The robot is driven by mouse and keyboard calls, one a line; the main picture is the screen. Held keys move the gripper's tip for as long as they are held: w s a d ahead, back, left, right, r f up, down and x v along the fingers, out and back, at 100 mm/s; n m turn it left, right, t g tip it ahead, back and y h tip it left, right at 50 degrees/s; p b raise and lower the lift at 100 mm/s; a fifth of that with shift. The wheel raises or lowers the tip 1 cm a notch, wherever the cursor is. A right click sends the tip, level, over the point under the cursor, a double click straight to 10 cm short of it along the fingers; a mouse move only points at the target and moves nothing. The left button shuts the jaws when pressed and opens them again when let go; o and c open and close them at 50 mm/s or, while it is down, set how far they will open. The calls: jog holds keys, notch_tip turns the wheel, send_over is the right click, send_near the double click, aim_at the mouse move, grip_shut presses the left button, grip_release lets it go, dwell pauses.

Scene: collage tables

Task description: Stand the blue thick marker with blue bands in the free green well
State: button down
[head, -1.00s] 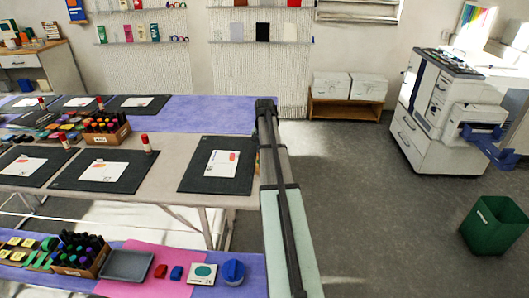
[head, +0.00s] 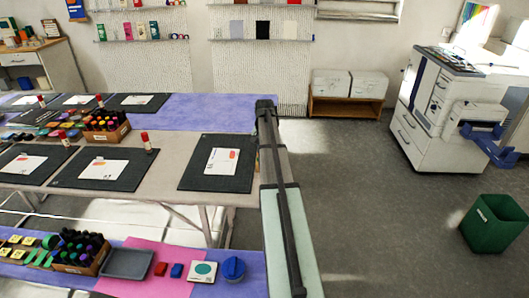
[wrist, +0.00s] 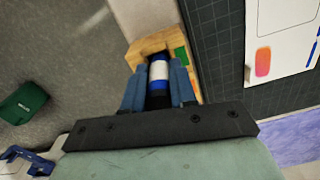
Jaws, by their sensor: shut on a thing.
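In the wrist view, my gripper (wrist: 158,82) is shut on the blue marker (wrist: 159,72), which has a white band and blue around it. A wooden block (wrist: 140,50) lies just beyond the fingertips, with a green patch (wrist: 181,55) on its right part. The marker overlaps the block in the picture. I cannot tell whether the marker touches it or stands in a well. The fingers and marker hide part of the block. In the head view my arm hides the gripper, marker and block.
A dark mat (wrist: 215,45) with a white sheet (wrist: 275,50) lies right of the block. Grey floor shows at the left, with a green bin (wrist: 24,103). The head view shows a marker crate (head: 81,254) and a grey tray (head: 125,264) on the near table.

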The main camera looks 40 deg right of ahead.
jog(key=shift+f, duration=0.3)
jog(key=c, duration=0.8)
grip_release()
jog(key=shift+r, duration=0.1)
jog(key=shift+r, duration=3.65)
